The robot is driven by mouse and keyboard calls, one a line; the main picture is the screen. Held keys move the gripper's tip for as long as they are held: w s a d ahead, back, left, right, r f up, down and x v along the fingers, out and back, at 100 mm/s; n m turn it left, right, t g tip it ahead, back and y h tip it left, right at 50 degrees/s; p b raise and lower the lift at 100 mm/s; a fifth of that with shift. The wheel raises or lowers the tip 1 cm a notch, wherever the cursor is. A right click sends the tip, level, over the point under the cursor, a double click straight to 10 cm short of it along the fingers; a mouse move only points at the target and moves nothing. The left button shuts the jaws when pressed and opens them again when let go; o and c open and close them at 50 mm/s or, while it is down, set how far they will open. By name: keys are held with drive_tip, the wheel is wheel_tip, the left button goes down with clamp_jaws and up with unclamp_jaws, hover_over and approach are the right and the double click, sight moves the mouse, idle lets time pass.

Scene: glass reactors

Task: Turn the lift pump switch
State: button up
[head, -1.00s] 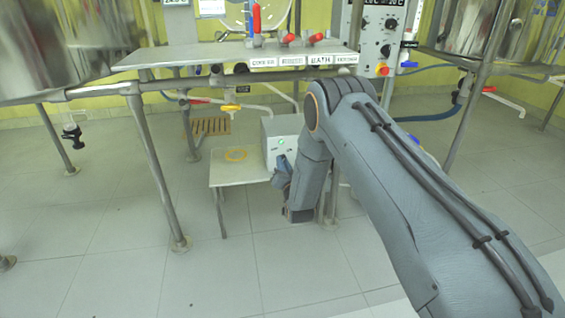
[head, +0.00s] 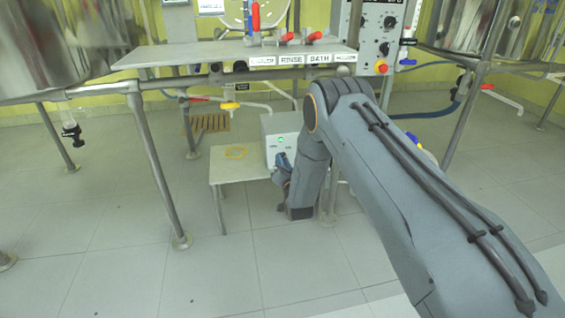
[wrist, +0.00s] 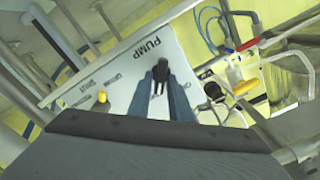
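The lift pump box (head: 278,127) is a pale box with a lit green spot on its front, standing on a low white table. In the wrist view its white face, the pump panel (wrist: 130,88), carries the word PUMP and a small yellow-orange part. My gripper (head: 282,165) is at the front of the box in the head view. In the wrist view my gripper (wrist: 160,72) has its two blue-grey fingers at the panel, with a dark part, seemingly the switch (wrist: 160,82), between their tips. Whether the fingers press on it I cannot tell.
A shelf (head: 190,55) with labels and red-handled valves is above. Blue hoses and yellow-handled valves show beside the panel in the wrist view. The front floor is clear.

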drive_tip(key=shift+o, duration=1.1)
drive_tip(key=p+v, duration=0.2)
drive_tip(key=v, duration=0.6)
drive_tip(key=shift+p, duration=0.35)
drive_tip(key=shift+w, duration=0.1)
